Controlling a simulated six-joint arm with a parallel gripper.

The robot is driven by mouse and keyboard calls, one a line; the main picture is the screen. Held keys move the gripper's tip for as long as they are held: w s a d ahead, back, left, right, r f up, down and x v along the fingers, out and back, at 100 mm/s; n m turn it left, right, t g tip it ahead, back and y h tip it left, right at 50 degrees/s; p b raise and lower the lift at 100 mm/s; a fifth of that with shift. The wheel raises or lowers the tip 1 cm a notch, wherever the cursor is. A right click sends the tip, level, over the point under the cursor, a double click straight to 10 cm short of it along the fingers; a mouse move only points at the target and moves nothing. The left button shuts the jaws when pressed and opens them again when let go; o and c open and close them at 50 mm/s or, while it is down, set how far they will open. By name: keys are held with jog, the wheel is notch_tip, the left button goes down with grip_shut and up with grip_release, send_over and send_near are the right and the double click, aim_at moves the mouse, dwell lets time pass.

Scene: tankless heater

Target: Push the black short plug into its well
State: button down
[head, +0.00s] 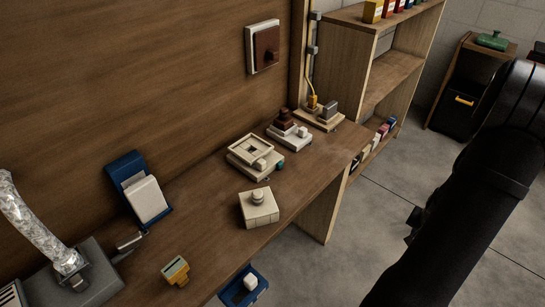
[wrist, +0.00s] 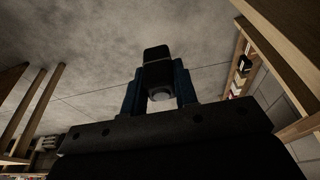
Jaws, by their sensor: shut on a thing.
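In the wrist view, my gripper (wrist: 158,82) has its two blue fingers on either side of a short black plug (wrist: 157,54) and is shut on it. The plug has a dark blocky body, and a round grey end shows between the fingers. It is held in the air over the grey floor, apart from any surface. In the head view my black arm fills the right side, and the fingers and plug cannot be made out there. I cannot tell which fixture on the bench has the plug's well.
The wooden bench (head: 215,225) carries a cream box with a square recess (head: 250,149), a cream block with a round knob (head: 258,207), a blue-and-white stand (head: 145,194) and a yellow piece (head: 175,270). A shelf unit (head: 385,75) stands behind. Open floor lies right of the bench.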

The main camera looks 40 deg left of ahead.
dwell(0.7)
jog(key=w+a+r+n+y, duration=0.1)
jog(key=w+a+r+n, duration=0.15)
jog(key=a, duration=0.75)
jog(key=w+a+r+n, duration=0.1)
jog(key=a+r+n, duration=0.2)
jog(key=a, duration=0.7)
jog(key=w+a+r+n+y, duration=0.1)
jog(key=w+a+r+n, duration=0.15)
jog(key=a, duration=0.75)
jog(key=s+a+r+n+g, duration=0.1)
jog(key=s+a+r+n, duration=0.2)
jog(key=s+a, duration=0.3)
jog(key=s+a+r+n+g, duration=0.1)
jog(key=s+a+r+n, duration=0.2)
jog(key=a, duration=1.1)
jog(key=s+a+r+n, duration=0.4)
jog(key=s+a+r, duration=0.2)
jog(key=s+a, duration=0.3)
jog(key=shift+s+a+r+g+y, duration=0.2)
jog(key=shift+s+a+g+y, duration=0.2)
jog(key=shift+a, duration=0.1)
jog(key=shift+w, duration=0.1)
jog(key=shift+d+x, duration=0.2)
jog(key=shift+x, duration=0.6)
jog(key=shift+d+x, duration=0.2)
jog(key=shift+x, duration=0.6)
jog(key=shift+d+x, duration=0.2)
jog(key=shift+x, duration=0.65)
jog(key=shift+f, duration=0.2)
